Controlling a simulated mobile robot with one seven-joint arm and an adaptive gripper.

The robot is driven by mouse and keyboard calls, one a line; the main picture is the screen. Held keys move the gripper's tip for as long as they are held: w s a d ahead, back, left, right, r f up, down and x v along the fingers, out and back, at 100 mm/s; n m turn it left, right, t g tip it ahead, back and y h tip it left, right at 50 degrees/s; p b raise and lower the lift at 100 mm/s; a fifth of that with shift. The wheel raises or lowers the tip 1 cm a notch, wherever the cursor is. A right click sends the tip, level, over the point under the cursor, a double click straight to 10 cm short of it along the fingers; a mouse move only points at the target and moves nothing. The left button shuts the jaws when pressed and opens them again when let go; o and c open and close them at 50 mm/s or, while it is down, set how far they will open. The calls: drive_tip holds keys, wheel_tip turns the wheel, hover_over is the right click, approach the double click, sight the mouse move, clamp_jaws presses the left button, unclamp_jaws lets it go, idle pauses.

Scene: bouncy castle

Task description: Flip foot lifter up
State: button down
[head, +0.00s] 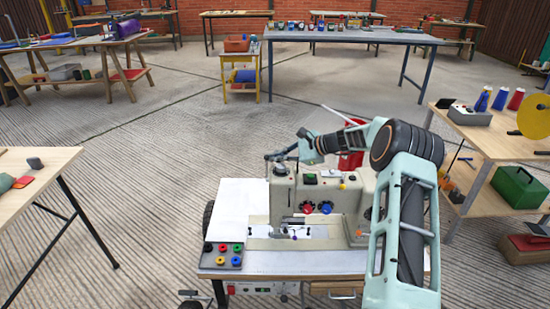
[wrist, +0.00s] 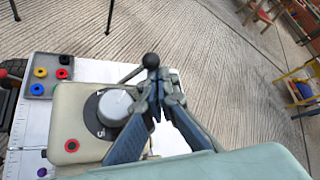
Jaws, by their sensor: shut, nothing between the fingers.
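The cream sewing machine (head: 335,195) stands on a white-topped table in the head view. In the wrist view its head end (wrist: 70,118) shows, with a grey dial. A thin grey lever with a black ball end (wrist: 151,61), which looks like the foot lifter, sticks up by the machine's head. My gripper (wrist: 157,82) is shut and empty, its fingertips together right at the lever, just below the ball. I cannot tell whether they touch it. In the head view my gripper (head: 279,157) is at the upper left of the machine head, small and partly merged with it.
A grey tray of coloured bobbins (head: 222,256) sits on the table's front left; it also shows in the wrist view (wrist: 50,78). The floor (head: 140,200) left of the machine table is clear.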

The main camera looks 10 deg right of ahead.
drive_tip(key=shift+d, duration=0.1)
drive_tip(key=v, duration=1.2)
